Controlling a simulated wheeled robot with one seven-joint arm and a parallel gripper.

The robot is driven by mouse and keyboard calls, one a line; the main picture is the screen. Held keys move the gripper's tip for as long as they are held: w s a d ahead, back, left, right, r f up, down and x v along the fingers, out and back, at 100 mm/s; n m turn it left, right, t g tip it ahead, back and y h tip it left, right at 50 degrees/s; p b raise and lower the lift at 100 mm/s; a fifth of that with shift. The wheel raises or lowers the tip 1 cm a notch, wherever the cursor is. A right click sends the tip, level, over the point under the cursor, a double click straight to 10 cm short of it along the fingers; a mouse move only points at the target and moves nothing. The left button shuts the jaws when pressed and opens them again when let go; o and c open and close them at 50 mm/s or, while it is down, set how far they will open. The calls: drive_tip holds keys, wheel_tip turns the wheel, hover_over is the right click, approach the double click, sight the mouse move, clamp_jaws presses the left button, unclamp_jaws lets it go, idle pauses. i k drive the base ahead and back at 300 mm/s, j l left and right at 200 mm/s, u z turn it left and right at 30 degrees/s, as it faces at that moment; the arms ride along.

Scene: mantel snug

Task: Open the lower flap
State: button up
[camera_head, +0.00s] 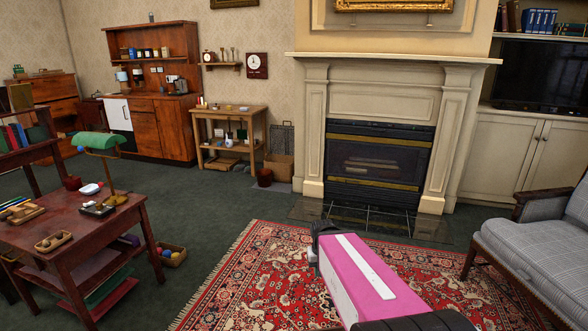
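The fireplace insert (378,158) is set in a pale mantel surround straight ahead. It has a dark glass front between two brass strips. Below the lower strip is a low dark panel (372,194), which looks closed and flush; it may be the lower flap, but I cannot tell for sure. My pink and white arm reaches up from the bottom right. My gripper (322,232), dark and seen from behind, is at the arm's far end over the rug, apart from the fireplace. Its fingers are too hidden to show whether it is open.
A patterned red rug (265,265) lies before the dark tiled hearth (345,215). A grey armchair (535,240) stands at right. A desk with a green lamp (100,141) stands at left, with a basket (172,258) beside it. Green carpet between desk and hearth is mostly clear.

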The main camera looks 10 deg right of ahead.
sight(388, 194)
drive_tip(key=i+l+z, duration=0.3)
drive_tip(key=i, duration=0.25)
drive_tip(key=i+l+z, duration=0.3)
drive_tip(key=i, duration=0.25)
drive_tip(key=i+j+z, duration=0.1)
drive_tip(key=i+z, duration=0.2)
drive_tip(key=i, duration=0.3)
drive_tip(key=i+u, duration=0.2)
drive_tip(key=i, duration=0.25)
drive_tip(key=i+l+u, duration=0.15)
drive_tip(key=i, duration=0.3)
drive_tip(key=i+l+u, duration=0.2)
drive_tip(key=i, duration=0.25)
drive_tip(key=i+l+u, duration=0.15)
drive_tip(key=i, duration=0.3)
